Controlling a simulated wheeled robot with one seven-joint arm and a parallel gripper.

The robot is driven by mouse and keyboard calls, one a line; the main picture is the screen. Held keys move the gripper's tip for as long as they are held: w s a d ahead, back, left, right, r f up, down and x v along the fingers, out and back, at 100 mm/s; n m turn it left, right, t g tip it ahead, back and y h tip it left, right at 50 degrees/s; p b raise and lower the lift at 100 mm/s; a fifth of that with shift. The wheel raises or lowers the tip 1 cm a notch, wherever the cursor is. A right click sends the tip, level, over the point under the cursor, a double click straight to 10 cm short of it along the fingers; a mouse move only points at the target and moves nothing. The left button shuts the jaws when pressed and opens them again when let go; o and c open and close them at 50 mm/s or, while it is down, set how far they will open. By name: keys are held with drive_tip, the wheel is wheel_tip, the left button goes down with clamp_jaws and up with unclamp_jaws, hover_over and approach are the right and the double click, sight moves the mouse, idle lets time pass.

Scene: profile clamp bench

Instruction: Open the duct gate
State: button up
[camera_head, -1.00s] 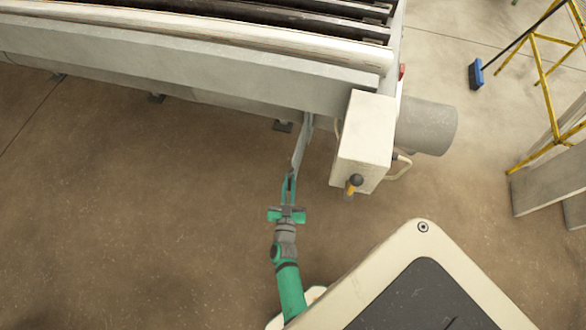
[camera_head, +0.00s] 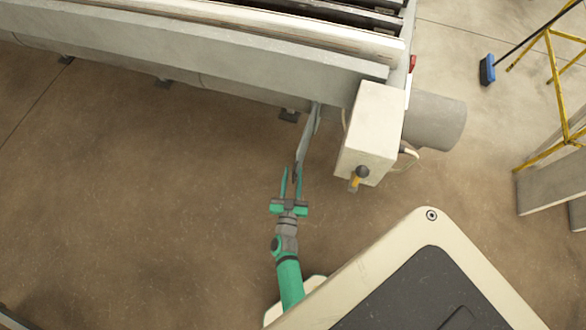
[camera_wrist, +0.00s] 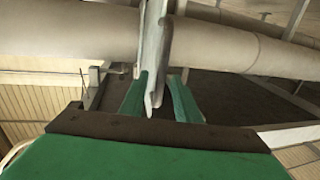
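The duct gate shows as a thin grey plate (camera_head: 308,136) that sticks out from the grey duct (camera_head: 438,121) below the bench, left of a white box. My gripper (camera_head: 291,170) is at the plate's near end, with its two green fingers spread apart. In the wrist view, the plate (camera_wrist: 154,45) runs down from the pale duct (camera_wrist: 230,45), and its lower end is between my open fingers (camera_wrist: 158,85). The plate is close to the left finger, with a clear gap to the right finger. I cannot tell whether it touches the left one.
The bench (camera_head: 200,55) spans the top left. A yellow frame (camera_head: 548,70) and a blue broom (camera_head: 487,70) are at the right. The floor at left is clear.

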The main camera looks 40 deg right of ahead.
drive_tip(key=v, duration=1)
drive_tip(key=shift+s+a, duration=0.2)
drive_tip(key=s+a+r+n+t+y, duration=0.1)
drive_tip(key=s+a+r+n+y, duration=0.3)
drive_tip(key=a+r, duration=0.5)
drive_tip(key=s+a+r+n+t+y, duration=0.1)
drive_tip(key=s+a+r+n+y, duration=0.3)
drive_tip(key=s+a+r+y, duration=0.4)
wheel_tip(320, 180, up, 7)
drive_tip(key=shift+s+a+f+n, duration=0.2)
drive_tip(key=shift+s+a+n, duration=0.15)
drive_tip(key=shift+s, duration=0.5)
drive_tip(key=shift+w, duration=0.1)
